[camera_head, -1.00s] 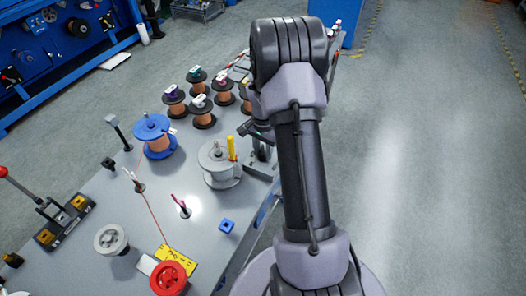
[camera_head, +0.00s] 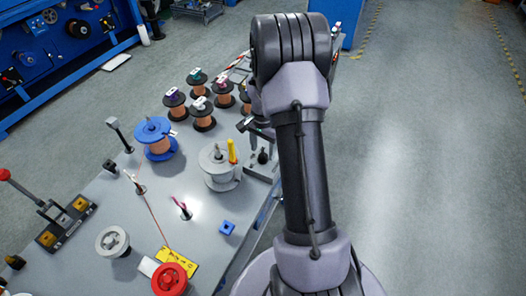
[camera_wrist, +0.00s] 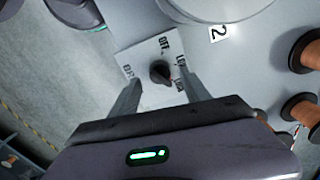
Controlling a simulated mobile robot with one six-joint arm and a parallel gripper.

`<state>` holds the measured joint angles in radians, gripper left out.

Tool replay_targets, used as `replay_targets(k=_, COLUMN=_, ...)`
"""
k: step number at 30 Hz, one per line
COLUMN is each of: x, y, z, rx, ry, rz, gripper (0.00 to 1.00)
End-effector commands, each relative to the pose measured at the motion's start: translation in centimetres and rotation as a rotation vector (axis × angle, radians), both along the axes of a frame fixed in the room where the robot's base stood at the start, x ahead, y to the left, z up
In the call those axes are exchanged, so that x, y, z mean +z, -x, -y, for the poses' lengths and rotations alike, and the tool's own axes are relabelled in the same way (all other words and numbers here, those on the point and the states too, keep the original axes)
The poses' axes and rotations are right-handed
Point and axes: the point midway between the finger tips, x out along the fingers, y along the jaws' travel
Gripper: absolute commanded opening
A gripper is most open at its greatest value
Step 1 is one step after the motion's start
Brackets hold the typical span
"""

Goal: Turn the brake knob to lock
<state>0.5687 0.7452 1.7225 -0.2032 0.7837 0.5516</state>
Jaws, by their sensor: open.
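The brake knob (camera_wrist: 160,72) is small and black, on a light grey plate (camera_wrist: 150,49) with printed labels in the wrist view. I cannot tell exactly which label the knob points at. My gripper (camera_wrist: 159,76) is open, with one finger on each side of the knob and visible gaps between. In the head view the knob (camera_head: 262,157) shows beside the grey spool, below my gripper (camera_head: 257,128), which my arm partly hides.
A grey spool (camera_head: 217,181) with a yellow peg (camera_head: 232,150) stands close to the knob. Several copper-wire spools (camera_head: 202,120) stand behind it. A blue-flanged spool (camera_head: 156,152) is to the left.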

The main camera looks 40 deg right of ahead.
Motion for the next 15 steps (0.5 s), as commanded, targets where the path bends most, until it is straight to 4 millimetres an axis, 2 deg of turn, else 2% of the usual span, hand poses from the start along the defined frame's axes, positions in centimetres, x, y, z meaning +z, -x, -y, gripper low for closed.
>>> replay_targets(k=1, x=2.3, y=-0.1, z=0.1, rx=-0.001, ry=0.002, rz=0.004, gripper=0.55)
replay_targets(k=6, x=8.3, y=-0.1, z=0.1, rx=-0.001, ry=0.002, rz=0.004, gripper=0.55)
replay_targets(k=10, x=11.9, y=-0.1, z=0.1, rx=0.0, ry=0.003, rz=0.004, gripper=0.55)
replay_targets(k=15, x=14.4, y=0.0, z=0.0, rx=-0.001, ry=0.002, rz=0.001, gripper=0.55)
